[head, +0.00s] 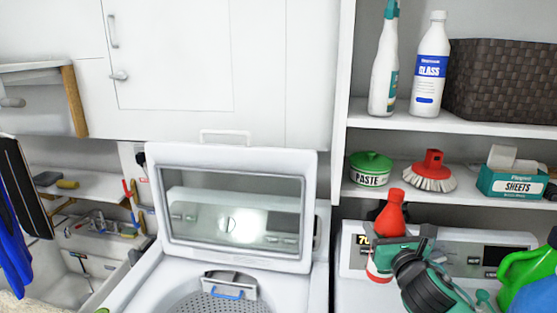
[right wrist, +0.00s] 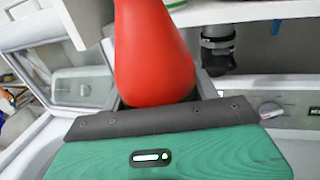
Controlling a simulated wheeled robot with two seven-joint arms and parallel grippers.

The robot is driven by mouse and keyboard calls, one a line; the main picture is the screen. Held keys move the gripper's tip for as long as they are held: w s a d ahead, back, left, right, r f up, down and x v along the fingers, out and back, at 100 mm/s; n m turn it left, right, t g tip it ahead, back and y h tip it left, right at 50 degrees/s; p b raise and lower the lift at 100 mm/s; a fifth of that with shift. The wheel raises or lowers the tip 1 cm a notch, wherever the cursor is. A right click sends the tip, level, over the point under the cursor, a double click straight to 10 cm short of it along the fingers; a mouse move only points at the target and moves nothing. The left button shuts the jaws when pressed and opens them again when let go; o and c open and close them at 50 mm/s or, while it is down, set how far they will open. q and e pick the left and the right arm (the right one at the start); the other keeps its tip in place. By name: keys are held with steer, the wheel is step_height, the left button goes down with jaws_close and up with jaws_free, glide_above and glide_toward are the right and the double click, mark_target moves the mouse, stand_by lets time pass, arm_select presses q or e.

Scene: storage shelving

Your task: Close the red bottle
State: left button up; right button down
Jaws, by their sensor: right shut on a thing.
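The red bottle (head: 391,220) stands out above my right gripper (head: 388,243) in the head view, in front of the white machine at the right. Its narrow red top points up. A red and white part shows just below the jaws; I cannot tell for sure that it belongs to the same bottle. In the right wrist view the smooth red bottle (right wrist: 153,50) fills the space between the dark fingers of my right gripper (right wrist: 150,95), which is shut on it. I cannot make out a separate cap or whether the bottle is closed. My left gripper is not in view.
A washer with its lid (head: 236,205) raised stands left of the bottle. Green and blue containers stand at lower right.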

mark_target(369, 268)
steer(key=shift+y, duration=0.4)
steer(key=s+a+f, duration=0.1)
steer(key=f, duration=0.1)
steer(key=s+a+f, duration=0.3)
steer(key=s+f, duration=0.1)
steer(key=shift+a+f, duration=0.25)
steer(key=shift+a, duration=0.15)
steer(key=s+a+f, duration=0.3)
steer(key=s+f, duration=0.2)
steer(key=s, duration=0.3)
steer(key=shift+a+f+b, duration=0.25)
steer(key=shift+a+b, duration=0.15)
steer(key=shift+w, duration=0.1)
steer(key=w+a+f+n+g+y, duration=0.1)
steer(key=a+n+y, duration=0.3)
steer(key=a, duration=0.4)
steer(key=w+a+f+n+g+y, duration=0.1)
steer(key=a+f+n+g+y, duration=0.2)
steer(key=a+y, duration=0.4)
steer(key=shift+w+a+f+n, duration=0.2)
steer(key=shift+a+f+n, duration=0.25)
steer(key=shift+n, duration=0.15)
